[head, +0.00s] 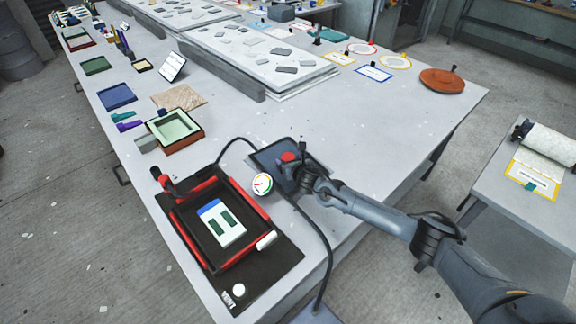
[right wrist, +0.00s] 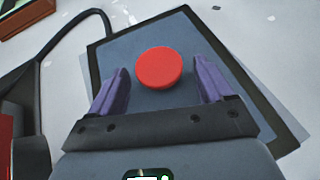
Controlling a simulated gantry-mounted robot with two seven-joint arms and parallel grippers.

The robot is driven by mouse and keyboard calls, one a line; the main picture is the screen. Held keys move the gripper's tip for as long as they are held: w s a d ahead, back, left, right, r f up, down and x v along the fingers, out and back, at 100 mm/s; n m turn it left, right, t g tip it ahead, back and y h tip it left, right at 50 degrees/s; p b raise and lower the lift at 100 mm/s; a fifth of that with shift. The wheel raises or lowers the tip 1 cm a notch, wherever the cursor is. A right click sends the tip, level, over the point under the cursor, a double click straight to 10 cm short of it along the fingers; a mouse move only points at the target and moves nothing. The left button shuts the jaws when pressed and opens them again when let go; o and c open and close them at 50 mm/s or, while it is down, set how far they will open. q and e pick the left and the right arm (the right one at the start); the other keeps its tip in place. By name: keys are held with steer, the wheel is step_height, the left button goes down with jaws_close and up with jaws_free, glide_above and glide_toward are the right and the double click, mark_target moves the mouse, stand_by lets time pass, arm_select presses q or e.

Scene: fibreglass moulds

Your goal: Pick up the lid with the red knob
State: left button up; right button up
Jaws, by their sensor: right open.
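The lid is a flat dark blue-grey rectangle that lies on the table in the head view (head: 266,160) and fills much of the right wrist view (right wrist: 116,55). Its round red knob shows in the head view (head: 288,157) and in the right wrist view (right wrist: 158,67). My right gripper (right wrist: 161,70) is open, its two purple fingers on either side of the knob, with a gap on each side. It hangs over the lid in the head view (head: 298,166) and hides part of it. I cannot tell its exact height. My left gripper is out of view.
A black mould station (head: 276,258) with a red frame (head: 180,228) stands left of the lid. A round gauge (head: 262,185) and a black hose (head: 318,236) are close to the lid. A green tray (head: 174,127) sits farther left. The table behind the lid is mostly clear.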

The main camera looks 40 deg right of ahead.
steer(key=c, duration=1.4)
steer(key=shift+r, duration=0.1)
steer(key=shift+r, duration=0.1)
